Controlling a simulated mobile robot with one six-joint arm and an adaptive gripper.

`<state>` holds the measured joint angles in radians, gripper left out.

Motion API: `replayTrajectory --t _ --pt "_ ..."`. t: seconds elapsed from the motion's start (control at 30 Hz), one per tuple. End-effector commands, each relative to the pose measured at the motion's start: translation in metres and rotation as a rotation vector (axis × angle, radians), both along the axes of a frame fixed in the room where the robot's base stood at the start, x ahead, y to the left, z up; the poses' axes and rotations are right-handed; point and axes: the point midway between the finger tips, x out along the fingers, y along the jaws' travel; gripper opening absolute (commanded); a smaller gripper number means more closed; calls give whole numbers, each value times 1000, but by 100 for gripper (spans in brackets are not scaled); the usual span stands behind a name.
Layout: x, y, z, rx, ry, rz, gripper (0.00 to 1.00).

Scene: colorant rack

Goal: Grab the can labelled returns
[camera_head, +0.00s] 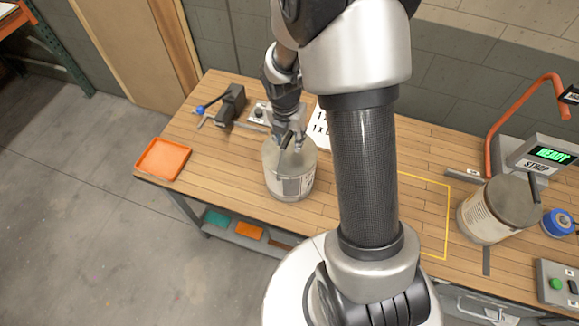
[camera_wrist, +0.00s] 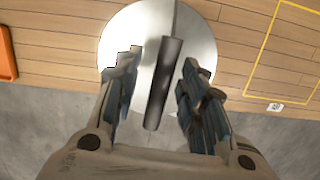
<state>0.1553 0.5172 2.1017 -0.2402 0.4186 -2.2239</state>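A grey metal can (camera_head: 289,180) with a pale label stands on the wooden bench, left of centre in the head view. The label text is too small to read. Its round lid (camera_wrist: 207,45) shows from above in the wrist view, with a dark bar-shaped handle (camera_wrist: 166,85) across it. My gripper (camera_head: 291,140) is over the top of this can, pointing down. In the wrist view my gripper (camera_wrist: 160,80) has its fingers apart, one on each side of the handle, with gaps. A second can (camera_head: 486,218), with a cream label, stands at the right; its label is unreadable too.
An orange tray (camera_head: 163,158) lies at the bench's left end. A dark clamp-like device (camera_head: 230,104) with a blue knob stands behind it. A yellow taped outline (camera_head: 448,215) marks bare bench. A strapping unit (camera_head: 545,155) reading READY and a blue-topped item (camera_head: 558,222) are at right.

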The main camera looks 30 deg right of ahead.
Motion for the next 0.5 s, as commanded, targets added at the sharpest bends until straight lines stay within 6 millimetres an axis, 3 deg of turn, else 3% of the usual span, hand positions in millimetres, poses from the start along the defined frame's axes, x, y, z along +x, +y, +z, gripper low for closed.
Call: replayTrajectory --t 0.13,0.5 --pt "0 0 0 0 0 0 37" --pt "0 0 0 0 0 0 12"
